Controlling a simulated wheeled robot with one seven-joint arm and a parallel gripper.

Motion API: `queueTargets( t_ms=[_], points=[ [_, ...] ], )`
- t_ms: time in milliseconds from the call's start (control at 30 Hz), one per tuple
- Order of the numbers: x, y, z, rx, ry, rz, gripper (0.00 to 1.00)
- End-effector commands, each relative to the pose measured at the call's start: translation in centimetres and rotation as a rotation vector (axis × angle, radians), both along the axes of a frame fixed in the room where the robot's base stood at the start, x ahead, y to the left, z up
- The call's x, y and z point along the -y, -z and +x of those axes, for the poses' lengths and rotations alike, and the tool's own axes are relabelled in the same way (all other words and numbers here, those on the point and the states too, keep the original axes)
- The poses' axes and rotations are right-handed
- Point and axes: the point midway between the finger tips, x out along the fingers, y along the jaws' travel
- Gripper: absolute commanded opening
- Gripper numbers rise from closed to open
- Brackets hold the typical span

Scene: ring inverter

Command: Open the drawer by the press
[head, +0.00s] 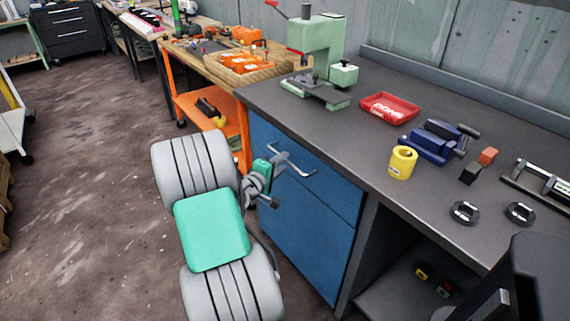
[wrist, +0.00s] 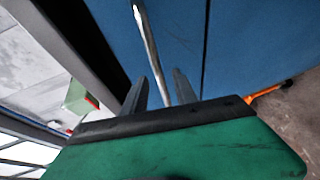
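The blue drawer (head: 335,196) is under the grey bench top, below the green press (head: 318,48). Its front looks flush with the cabinet, so it is shut. A curved metal handle (head: 298,171) runs across its upper part. My gripper (head: 281,158) is at the left part of this handle. In the wrist view my gripper (wrist: 160,88) has its two dark fingers apart. The handle bar (wrist: 150,48) runs into the gap between them, and no finger clearly presses on it. The blue front (wrist: 245,45) fills the upper right there.
An orange cart (head: 222,115) stands left of the cabinet.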

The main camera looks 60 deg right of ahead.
Motion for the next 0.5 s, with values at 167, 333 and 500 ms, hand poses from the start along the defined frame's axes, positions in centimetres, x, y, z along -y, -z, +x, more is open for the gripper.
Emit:
queueTargets(
  t_ms=[167, 333, 500],
  points=[
    [2.5, 0.5, -0.3, 0.001, 0.002, 0.001, 0.34],
    [2.9, 0.6, -0.2, 0.002, -0.001, 0.002, 0.34],
    [2.8, 0.6, -0.2, 0.002, -0.001, 0.002, 0.3]
  ],
)
